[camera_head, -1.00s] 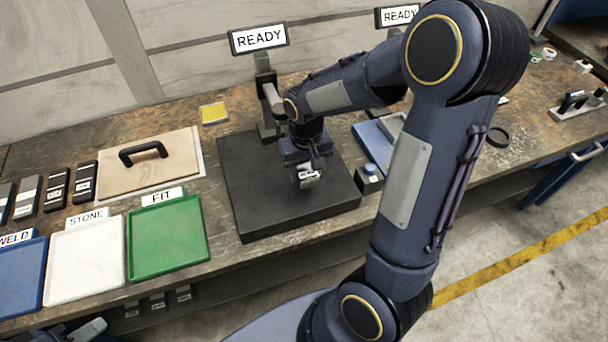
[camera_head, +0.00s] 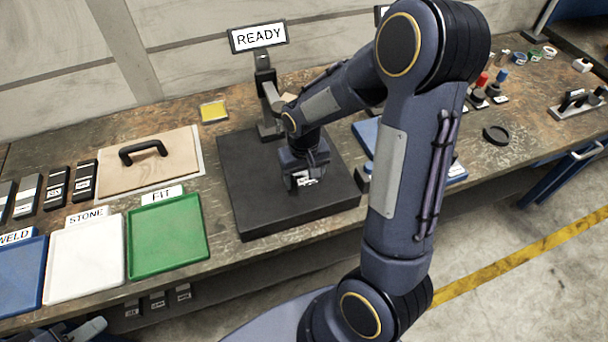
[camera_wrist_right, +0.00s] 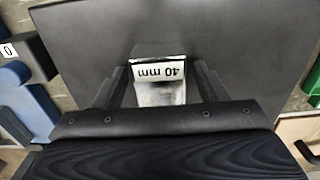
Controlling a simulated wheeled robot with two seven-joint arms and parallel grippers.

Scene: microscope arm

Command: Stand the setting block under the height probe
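The setting block (camera_wrist_right: 160,88), a pale metal block labelled "40 mm", is between the fingers of my right gripper (camera_wrist_right: 162,72) in the right wrist view. The fingers appear shut on it. In the head view my right gripper (camera_head: 305,180) is low over the black plate (camera_head: 245,210), with the block's white label (camera_head: 308,182) showing. Whether the block touches the plate is unclear. The height probe's stand (camera_head: 268,100) rises at the plate's back edge under a READY display; my right arm hides the probe tip. My left gripper (camera_head: 88,330) shows partly at the bottom left; its opening is unclear.
Green FIT (camera_head: 168,240), white STONE (camera_head: 85,260) and blue WELD (camera_head: 18,275) trays lie left of the plate. A board with a black handle (camera_head: 145,152), dark blocks and a yellow pad (camera_head: 213,111) lie behind. The plate's front area is clear.

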